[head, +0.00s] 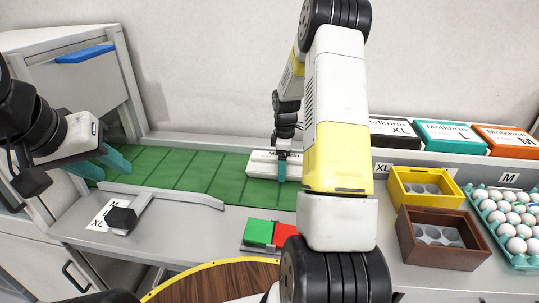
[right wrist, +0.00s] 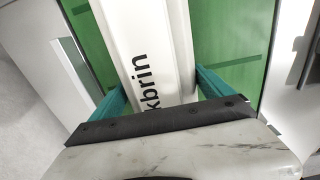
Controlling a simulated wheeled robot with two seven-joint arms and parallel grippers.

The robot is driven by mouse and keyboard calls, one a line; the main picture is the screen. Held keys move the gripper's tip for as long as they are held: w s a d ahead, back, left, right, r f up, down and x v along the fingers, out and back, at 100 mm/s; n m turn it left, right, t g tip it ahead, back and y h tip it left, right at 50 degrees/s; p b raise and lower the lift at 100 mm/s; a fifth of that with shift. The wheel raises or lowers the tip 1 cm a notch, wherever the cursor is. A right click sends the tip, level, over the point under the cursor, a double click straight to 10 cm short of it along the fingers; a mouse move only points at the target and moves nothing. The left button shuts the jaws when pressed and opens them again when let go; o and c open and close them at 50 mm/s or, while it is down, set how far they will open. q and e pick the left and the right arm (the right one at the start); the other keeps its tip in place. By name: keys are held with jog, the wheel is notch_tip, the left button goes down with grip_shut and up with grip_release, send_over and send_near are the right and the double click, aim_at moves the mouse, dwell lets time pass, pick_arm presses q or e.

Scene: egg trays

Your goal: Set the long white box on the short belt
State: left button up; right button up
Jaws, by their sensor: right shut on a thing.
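The long white box (head: 262,168), with dark lettering on its top, is at the right end of the green belt (head: 180,177). My right gripper (head: 282,172) comes down on it from above. In the right wrist view the teal fingers stand on both sides of the white box (right wrist: 150,40), shut on it, with green belt (right wrist: 235,40) behind. I cannot tell whether the box rests on the belt or is slightly above it. My left gripper (head: 103,167) is open and empty over the belt's left end.
Black, teal and orange label boxes (head: 450,135) stand on the back shelf at right. A yellow box (head: 425,205), a brown box (head: 405,235) and an egg tray (head: 490,222) are at right. A grey rail (head: 160,190) edges the belt.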

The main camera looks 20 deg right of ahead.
jog(key=o, duration=1.8)
notch_tip(320, 180, up, 8)
jog(key=shift+f, duration=0.1)
